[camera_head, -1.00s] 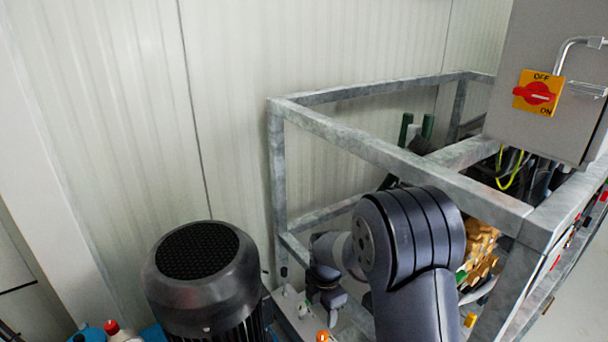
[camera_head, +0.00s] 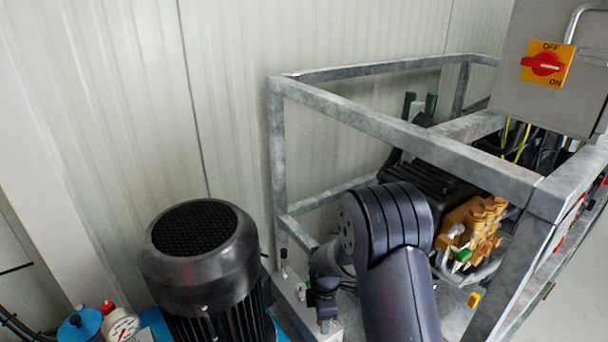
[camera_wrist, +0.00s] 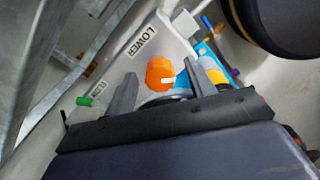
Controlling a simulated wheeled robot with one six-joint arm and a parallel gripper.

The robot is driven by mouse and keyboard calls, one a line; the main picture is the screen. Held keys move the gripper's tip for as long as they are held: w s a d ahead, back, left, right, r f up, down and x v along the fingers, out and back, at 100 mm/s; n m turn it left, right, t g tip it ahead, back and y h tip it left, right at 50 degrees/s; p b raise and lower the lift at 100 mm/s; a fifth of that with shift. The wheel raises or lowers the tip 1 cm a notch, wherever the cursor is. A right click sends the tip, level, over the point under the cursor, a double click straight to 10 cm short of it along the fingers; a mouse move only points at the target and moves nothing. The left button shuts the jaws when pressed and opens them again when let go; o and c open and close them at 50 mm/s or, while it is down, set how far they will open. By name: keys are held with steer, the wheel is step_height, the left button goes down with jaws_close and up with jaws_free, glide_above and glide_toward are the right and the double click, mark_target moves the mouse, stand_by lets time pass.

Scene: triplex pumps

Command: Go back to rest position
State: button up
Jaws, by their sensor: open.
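My arm (camera_head: 392,262) reaches up from the bottom of the head view, bent over toward the left. My gripper (camera_head: 326,312) points down beside the galvanised frame, close to a light grey panel (camera_head: 294,292). In the wrist view my gripper (camera_wrist: 160,88) is open, its two grey fingers apart. An orange knob (camera_wrist: 160,72) lies beyond and between the fingertips, on the panel marked LOWER. No held object shows between the fingers. I cannot tell the exact distance from the fingers to the knob.
The galvanised frame (camera_head: 400,132) surrounds a brass pump (camera_head: 472,232) and stands right beside my arm. A black motor (camera_head: 199,262) stands to the left. A grey switch box (camera_head: 505,95) with a red OFF/ON switch (camera_head: 546,64) hangs at upper right. A gauge (camera_head: 121,325) shows at lower left.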

steer(key=m+b, duration=0.1)
steer(key=m, duration=0.3)
steer(key=shift+m, duration=0.4)
steer(key=m+b, duration=0.1)
steer(key=m, duration=0.3)
steer(key=shift+m, duration=0.4)
steer(key=m+b, duration=0.3)
steer(key=m, duration=0.4)
steer(key=shift+f, duration=0.1)
steer(key=shift+m+b, duration=0.6)
steer(key=shift+m, duration=0.7)
steer(key=shift+s, duration=0.1)
